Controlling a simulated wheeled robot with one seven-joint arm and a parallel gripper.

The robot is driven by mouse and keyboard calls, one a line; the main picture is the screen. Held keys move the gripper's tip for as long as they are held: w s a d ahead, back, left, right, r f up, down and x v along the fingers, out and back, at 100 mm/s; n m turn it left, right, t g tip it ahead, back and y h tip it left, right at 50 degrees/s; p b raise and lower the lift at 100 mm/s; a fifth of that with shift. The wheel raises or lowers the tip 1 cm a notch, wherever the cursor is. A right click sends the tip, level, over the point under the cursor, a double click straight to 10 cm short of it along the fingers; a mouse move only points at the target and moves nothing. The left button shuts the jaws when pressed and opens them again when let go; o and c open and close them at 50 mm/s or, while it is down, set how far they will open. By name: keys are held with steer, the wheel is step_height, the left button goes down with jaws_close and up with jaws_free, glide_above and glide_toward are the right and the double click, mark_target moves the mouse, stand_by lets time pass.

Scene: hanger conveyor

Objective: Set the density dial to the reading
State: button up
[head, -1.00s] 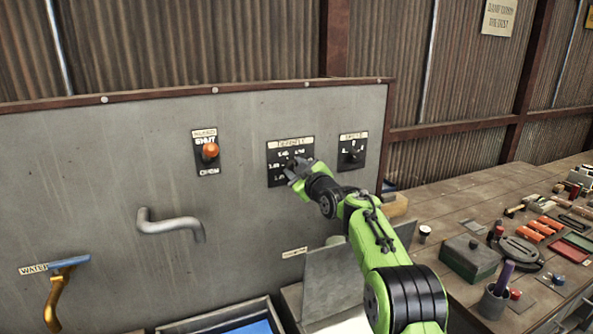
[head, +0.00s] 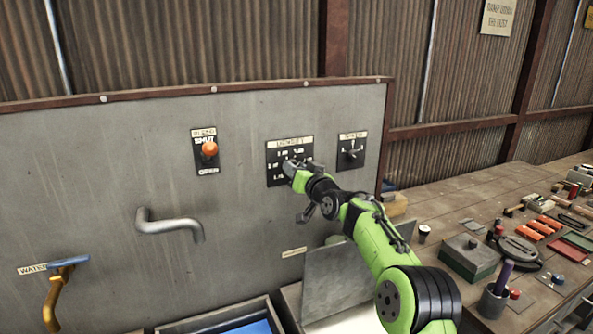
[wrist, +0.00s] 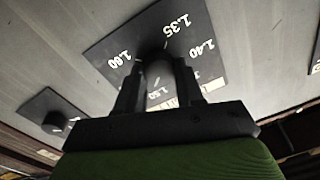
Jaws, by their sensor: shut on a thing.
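The density dial's black plate (head: 273,153) is on the grey panel, under a pale label. My gripper (head: 290,168) is at the plate and covers its middle and lower right. In the wrist view the plate (wrist: 115,45) shows white numbers, among them 1.35, 1.40 and 1.50, around the dial knob (wrist: 155,48). My gripper (wrist: 158,78) is shut on the knob, one finger on each side. The fingers and shadow hide much of the knob, and I cannot tell which number it points to. I cannot make out a separate reading to match.
A smaller black dial (head: 351,152) is just right of the density dial. A lever with an orange knob (head: 209,149) and a grey pipe spout (head: 170,223) are to the left. A tilted metal sheet (head: 335,280) stands below my arm. A cluttered workbench (head: 440,215) is at the right.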

steer(key=shift+a+f+m+t+h, duration=0.1)
steer(key=shift+m+t, duration=0.05)
steer(key=shift+m, duration=2.7)
steer(key=shift+d+f+m+t+h, duration=0.1)
steer(key=shift+m+t, duration=0.1)
steer(key=shift+m, duration=2.6)
steer(key=shift+a+f+m+t+h, duration=0.1)
steer(key=shift+m+t, duration=0.05)
steer(key=shift+m, duration=2.7)
steer(key=o, duration=1)
steer(key=shift+r, duration=0.1)
steer(key=shift+o, duration=0.2)
steer(key=r+b+v, duration=0.1)
steer(key=b+v, duration=0.3)
steer(key=v, duration=1.1)
steer(key=shift+s+f+b, duration=0.35)
steer(key=shift+f, duration=0.15)
